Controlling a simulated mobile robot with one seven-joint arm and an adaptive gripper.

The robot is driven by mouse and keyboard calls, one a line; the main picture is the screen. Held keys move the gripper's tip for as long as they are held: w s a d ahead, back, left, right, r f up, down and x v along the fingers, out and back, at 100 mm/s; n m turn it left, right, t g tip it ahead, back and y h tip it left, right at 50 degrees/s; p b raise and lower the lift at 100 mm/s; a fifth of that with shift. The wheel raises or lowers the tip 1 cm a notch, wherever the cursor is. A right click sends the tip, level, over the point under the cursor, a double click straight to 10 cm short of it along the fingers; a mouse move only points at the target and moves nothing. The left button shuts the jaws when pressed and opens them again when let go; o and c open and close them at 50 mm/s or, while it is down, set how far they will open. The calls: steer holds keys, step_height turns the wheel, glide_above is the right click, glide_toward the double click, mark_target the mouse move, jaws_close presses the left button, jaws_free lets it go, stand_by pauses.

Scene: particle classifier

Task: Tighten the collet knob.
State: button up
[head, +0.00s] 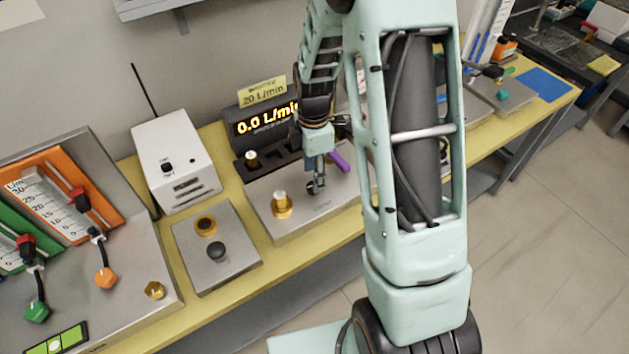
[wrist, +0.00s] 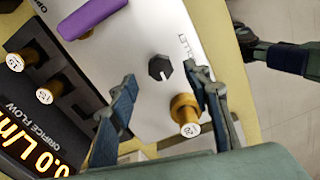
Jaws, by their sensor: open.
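The collet knob looks to be the small dark faceted knob with a white pointer line, seen in the wrist view (wrist: 159,68) on a pale metal plate (wrist: 150,20). In the head view the knob (head: 313,187) is partly hidden by my gripper. My gripper (head: 318,177) is open and points down over the knob. In the wrist view its fingertips (wrist: 159,76) lie on either side of the knob with a gap on both sides. Nothing is held. How high the fingertips are above the knob is hard to tell.
A brass fitting with a white top (wrist: 186,112) stands close to one finger. A purple bar (wrist: 92,18) lies on the other side. A dark rack (wrist: 68,75) holds more brass fittings. The display (head: 265,118) reads 0.0 L/min. A white box (head: 176,160) stands left.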

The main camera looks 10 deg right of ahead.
steer(key=shift+f, duration=2.05)
steer(key=c, duration=1.2)
steer(key=shift+o, duration=0.2)
